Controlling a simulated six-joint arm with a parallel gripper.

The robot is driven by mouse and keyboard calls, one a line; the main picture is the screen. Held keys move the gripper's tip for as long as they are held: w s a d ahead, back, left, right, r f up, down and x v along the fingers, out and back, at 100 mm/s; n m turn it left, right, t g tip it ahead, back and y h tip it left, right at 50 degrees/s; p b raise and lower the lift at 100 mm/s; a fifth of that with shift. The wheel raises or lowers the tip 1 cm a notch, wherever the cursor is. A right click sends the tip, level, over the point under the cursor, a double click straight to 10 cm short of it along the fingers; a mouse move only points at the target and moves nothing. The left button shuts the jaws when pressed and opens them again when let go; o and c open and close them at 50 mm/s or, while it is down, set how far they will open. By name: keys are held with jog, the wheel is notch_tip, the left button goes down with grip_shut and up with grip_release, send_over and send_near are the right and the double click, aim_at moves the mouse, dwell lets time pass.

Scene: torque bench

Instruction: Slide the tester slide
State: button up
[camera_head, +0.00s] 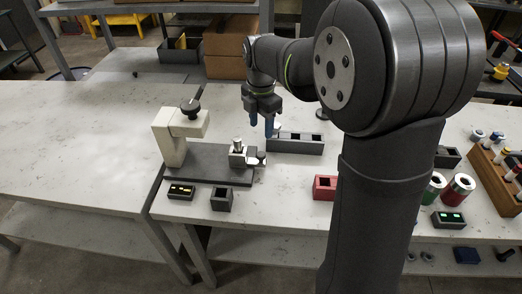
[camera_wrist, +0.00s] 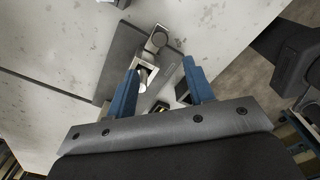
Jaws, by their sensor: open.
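The tester has a dark base plate (camera_head: 205,163), a cream column (camera_head: 172,145) and a black-handled knob (camera_head: 191,107) on top. The tester slide (camera_head: 238,157) is a small light block near the right end of the plate, with a metal post and a dark-topped knob (camera_head: 261,157) beside it. My gripper (camera_head: 269,132) points down, above and behind the slide in the head view. In the wrist view, the open blue fingers (camera_wrist: 160,66) are apart with nothing held. The plate (camera_wrist: 118,62) and pale, metallic parts show around and between them; which part is the slide is unclear.
A grey slotted block (camera_head: 296,143) lies right of the tester. A small display box (camera_head: 181,192) and a dark open holder (camera_head: 222,199) stand in front. A red block (camera_head: 325,188) sits by my arm. The left table is clear.

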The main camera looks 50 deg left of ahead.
aim_at(261, 154)
notch_tip(261, 154, down, 11)
jog(key=shift+r, duration=0.1)
dwell(0.3)
